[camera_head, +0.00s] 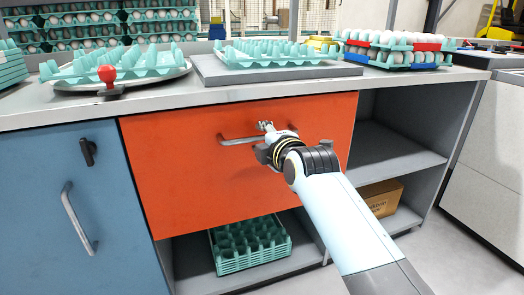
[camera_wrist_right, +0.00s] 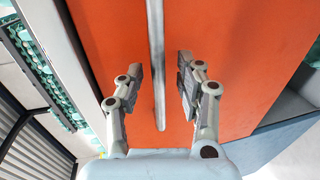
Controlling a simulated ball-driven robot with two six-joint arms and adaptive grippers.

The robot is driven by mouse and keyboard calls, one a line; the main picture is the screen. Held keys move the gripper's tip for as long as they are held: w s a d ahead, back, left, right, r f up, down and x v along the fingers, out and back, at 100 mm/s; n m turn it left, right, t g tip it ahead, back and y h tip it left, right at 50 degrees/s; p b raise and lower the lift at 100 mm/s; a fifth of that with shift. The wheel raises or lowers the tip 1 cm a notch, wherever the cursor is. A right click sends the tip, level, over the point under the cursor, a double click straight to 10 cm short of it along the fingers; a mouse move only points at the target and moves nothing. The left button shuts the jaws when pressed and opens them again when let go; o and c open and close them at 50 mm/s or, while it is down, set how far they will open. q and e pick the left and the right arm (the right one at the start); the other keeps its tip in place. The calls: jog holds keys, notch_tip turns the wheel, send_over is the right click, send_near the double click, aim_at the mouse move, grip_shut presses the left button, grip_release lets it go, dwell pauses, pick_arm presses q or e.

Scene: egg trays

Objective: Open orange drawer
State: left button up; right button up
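The orange drawer (camera_head: 180,170) has a wide flat front under the worktop, and it looks shut, about level with the cabinet. Its silver bar handle (camera_head: 236,141) runs across the upper middle of the front; my arm hides its right part. My right gripper (camera_head: 266,127) is at the handle's right part. In the right wrist view, the right gripper (camera_wrist_right: 160,72) is open, with one finger on each side of the handle (camera_wrist_right: 157,50). The fingers look apart from the bar. The orange front (camera_wrist_right: 230,50) fills most of that view. My left gripper is not in view.
A blue cabinet door (camera_head: 60,210) with its own handle stands to the left. Open shelves (camera_head: 395,150) are to the right, with a cardboard box (camera_head: 382,197) low down. Stacked green trays (camera_head: 250,262) sit below the drawer. Egg trays (camera_head: 280,53) stand on the worktop (camera_head: 150,103).

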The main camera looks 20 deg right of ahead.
jog(key=shift+w, duration=0.4)
grip_shut()
jog(key=shift+f, duration=0.1)
dwell(0.3)
